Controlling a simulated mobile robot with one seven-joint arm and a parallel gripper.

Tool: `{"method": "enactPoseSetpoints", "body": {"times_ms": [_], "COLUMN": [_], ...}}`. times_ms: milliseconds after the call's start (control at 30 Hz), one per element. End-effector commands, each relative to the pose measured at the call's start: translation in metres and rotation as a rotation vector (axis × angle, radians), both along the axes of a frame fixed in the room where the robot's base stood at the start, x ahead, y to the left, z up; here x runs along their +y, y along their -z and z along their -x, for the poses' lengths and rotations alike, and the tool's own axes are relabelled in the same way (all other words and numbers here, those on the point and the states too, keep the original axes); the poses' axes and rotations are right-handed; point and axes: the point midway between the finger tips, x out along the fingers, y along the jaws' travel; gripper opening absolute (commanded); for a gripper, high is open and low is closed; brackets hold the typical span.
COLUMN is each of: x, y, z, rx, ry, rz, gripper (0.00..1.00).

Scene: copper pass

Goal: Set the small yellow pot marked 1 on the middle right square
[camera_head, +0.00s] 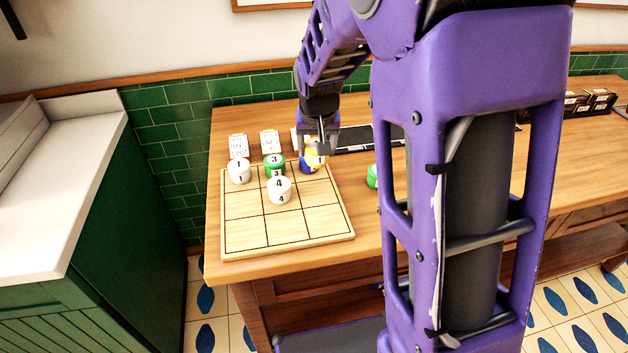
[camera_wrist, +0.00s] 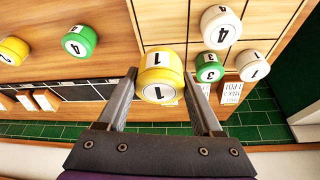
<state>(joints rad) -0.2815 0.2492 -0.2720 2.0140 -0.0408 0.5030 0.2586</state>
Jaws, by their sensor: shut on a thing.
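The small yellow pot marked 1 (camera_wrist: 160,75) is between the two fingers of my gripper (camera_wrist: 161,82) in the wrist view. In the head view, the yellow pot (camera_head: 319,160) and my gripper (camera_head: 317,150) are over the back right part of the square board (camera_head: 240,238). A patch of blue shows beside the yellow pot there; I cannot tell what it belongs to. The middle right square (camera_head: 318,196) looks bare. My fingers partly hide the pot in the head view, and its height above the board is unclear.
On the board, a white pot marked 1 (camera_head: 239,172) is back left, a green 3 (camera_head: 274,165) back middle, a white 4 (camera_head: 279,190) in the centre. A green pot (camera_head: 372,176) stands right of the board, partly behind my arm. Cards (camera_head: 238,146) stand behind.

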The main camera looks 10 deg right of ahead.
Motion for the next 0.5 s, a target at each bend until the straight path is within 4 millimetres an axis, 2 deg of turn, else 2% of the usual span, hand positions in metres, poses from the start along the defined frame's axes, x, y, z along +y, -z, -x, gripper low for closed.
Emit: {"method": "enactPoseSetpoints", "body": {"times_ms": [100, 200, 500], "x": [0.0, 0.0, 0.0], "y": [0.026, 0.043, 0.071], "z": [0.002, 0.001, 0.001], "rx": [0.006, 0.005, 0.003], "ry": [0.0, 0.0, -0.001], "rz": [0.002, 0.001, 0.001], "gripper": [0.03, 0.03, 0.03]}}
